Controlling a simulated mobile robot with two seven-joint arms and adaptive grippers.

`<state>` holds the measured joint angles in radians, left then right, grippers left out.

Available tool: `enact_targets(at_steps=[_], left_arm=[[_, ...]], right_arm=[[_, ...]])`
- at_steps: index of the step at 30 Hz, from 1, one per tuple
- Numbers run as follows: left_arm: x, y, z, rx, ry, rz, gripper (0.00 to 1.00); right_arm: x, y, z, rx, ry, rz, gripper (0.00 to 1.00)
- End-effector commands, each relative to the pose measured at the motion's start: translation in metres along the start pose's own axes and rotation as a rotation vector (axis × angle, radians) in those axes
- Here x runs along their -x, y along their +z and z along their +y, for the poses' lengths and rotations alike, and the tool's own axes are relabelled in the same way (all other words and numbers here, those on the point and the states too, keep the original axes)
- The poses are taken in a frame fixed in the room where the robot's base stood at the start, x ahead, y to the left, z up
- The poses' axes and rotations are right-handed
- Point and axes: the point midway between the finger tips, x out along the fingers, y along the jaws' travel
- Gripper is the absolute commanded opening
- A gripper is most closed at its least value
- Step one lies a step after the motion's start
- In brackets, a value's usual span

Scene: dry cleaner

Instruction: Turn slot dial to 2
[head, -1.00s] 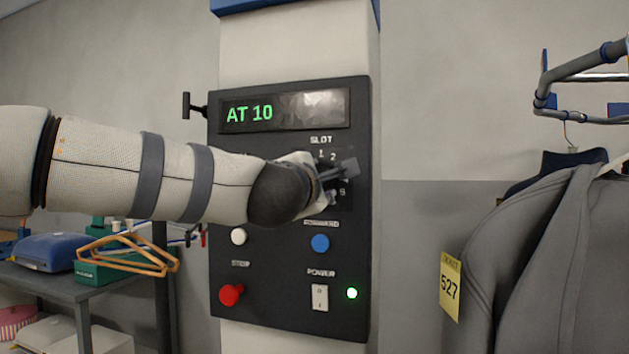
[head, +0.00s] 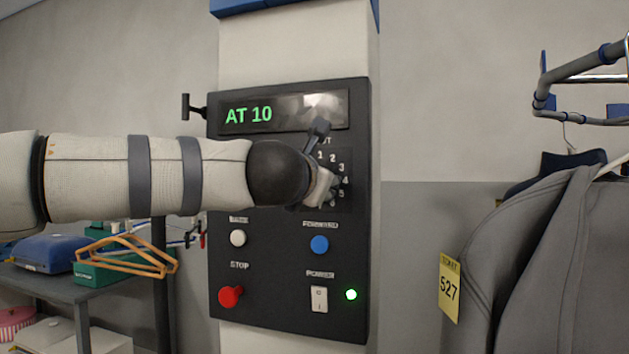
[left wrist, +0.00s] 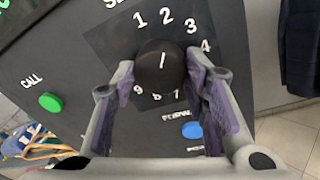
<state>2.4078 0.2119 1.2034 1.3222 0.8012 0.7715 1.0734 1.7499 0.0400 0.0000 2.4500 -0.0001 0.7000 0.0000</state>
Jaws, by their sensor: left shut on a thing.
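The round black slot dial (left wrist: 160,66) shows in the left wrist view, with a short white line on its face. The line points up toward the printed 2, though I cannot tell whether it lines up exactly. My left gripper (left wrist: 161,78) is shut on the dial, with one purple-padded finger on each side. In the head view the left gripper (head: 322,165) covers the dial on the dark control panel (head: 270,275). My right gripper is not in view.
The display (head: 249,115) reads AT 10. Below the dial are a white button (head: 238,238), a blue button (head: 320,244), a red stop button (head: 231,295) and a power switch (head: 319,299). A grey garment (head: 540,260) hangs at the right; a table (head: 60,285) stands at the left.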

Motion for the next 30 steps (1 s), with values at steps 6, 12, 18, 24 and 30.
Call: enact_targets(at_steps=[6,12,18,24,30], left_arm=[[0.0019,0.0068,0.0045,0.069,0.001,-0.008,0.13],[0.002,0.0072,0.0049,0.093,0.0,-0.007,0.13],[0.0021,0.0074,0.0051,0.096,0.0,-0.007,0.13],[0.0022,0.0077,0.0052,0.095,0.0,-0.007,0.43],[0.0015,0.0051,0.0035,0.095,-0.003,-0.002,0.61]], right_arm=[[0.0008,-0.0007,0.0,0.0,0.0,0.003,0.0],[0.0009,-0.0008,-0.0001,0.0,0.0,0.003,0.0],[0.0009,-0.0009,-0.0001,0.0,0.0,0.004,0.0],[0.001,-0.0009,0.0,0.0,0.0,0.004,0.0],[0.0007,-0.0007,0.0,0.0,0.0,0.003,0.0]])
